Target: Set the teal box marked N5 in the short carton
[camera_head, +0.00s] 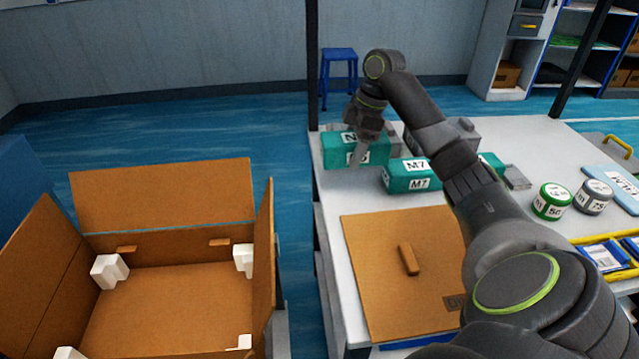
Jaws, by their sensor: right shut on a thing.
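A teal box with a label starting with N (340,152) is at the far left corner of the white table, its label partly covered by my gripper. My right gripper (360,148) is shut on this box from above. The box looks level; I cannot tell whether it touches the table. An open brown carton (165,300) stands at the left with its flaps up and white corner pads inside. My left gripper does not show.
A teal box marked M7 (414,176) lies on the table (330,195) right of the held box. A flat brown cardboard sheet (385,285) lies nearer. Green and grey cans (552,201) stand at the right. A floor gap separates carton and table. A blue stool (339,70) stands behind.

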